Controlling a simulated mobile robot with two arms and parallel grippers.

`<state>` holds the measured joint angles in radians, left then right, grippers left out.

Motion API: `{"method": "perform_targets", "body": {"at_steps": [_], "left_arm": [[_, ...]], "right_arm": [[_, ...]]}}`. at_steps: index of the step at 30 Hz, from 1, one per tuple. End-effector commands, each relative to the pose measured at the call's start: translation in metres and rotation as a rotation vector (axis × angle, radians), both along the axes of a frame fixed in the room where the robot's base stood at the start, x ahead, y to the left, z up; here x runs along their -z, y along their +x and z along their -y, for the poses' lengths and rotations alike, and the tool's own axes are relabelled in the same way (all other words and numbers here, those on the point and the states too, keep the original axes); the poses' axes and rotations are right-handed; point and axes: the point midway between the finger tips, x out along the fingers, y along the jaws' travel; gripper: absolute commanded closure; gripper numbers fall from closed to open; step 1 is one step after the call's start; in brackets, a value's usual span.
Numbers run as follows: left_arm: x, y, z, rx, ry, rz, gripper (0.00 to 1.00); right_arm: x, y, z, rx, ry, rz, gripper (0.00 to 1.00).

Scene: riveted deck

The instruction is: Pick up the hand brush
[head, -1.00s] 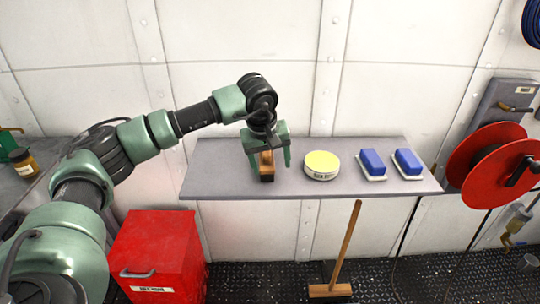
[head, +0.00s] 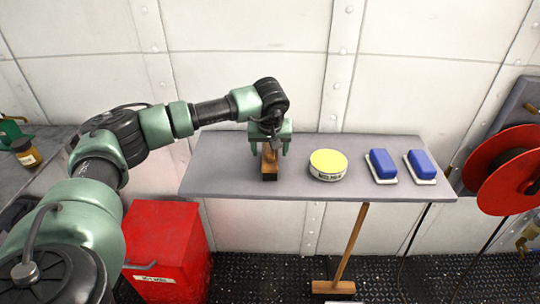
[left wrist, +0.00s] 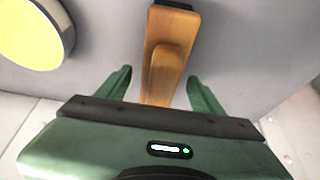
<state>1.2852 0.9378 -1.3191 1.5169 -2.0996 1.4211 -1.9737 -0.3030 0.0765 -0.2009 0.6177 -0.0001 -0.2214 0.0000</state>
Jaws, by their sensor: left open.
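The hand brush (head: 270,163) has a wooden top and a dark lower part. It lies on the grey shelf (head: 225,182), toward its left half. In the left wrist view the brush's wooden handle (left wrist: 166,65) runs between the two green fingers. My left gripper (head: 269,149) is over the far part of the brush, with one finger on each side. In the left wrist view the gripper (left wrist: 158,88) is open, with gaps between the fingers and the wood. My right gripper is not in view.
A round tin with a yellow top (head: 328,165) stands right of the brush. Two blue blocks on white bases (head: 382,165) (head: 420,166) sit farther right. A red cabinet (head: 168,240), a broom (head: 350,245) and a red reel (head: 505,175) are nearby. The shelf's left end is clear.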

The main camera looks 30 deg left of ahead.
Motion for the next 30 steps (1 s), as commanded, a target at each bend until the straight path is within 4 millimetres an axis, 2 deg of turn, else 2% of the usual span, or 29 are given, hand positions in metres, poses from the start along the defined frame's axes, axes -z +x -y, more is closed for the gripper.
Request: {"method": "perform_targets", "body": {"at_steps": [3, 6, 13, 23, 28, 30], "left_arm": [[0.001, 0.0, 0.0, 0.001, 0.0, 0.0, 0.33], [0.001, 0.0, 0.0, 0.001, 0.0, 0.0, 0.35], [0.001, 0.0, 0.0, 0.0, -0.001, 0.001, 0.99], [-0.003, 0.001, 0.0, 0.0, -0.001, 0.002, 1.0], [-0.016, 0.001, 0.0, 0.001, -0.002, 0.004, 1.0], [-0.028, 0.001, 0.0, 0.001, -0.002, 0.006, 1.0]], "right_arm": [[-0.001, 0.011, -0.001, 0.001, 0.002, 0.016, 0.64], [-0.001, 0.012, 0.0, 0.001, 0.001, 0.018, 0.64], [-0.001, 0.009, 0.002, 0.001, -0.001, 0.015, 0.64], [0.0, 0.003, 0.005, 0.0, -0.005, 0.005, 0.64], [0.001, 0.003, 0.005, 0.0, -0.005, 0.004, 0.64], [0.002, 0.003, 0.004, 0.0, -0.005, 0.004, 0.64]]}}
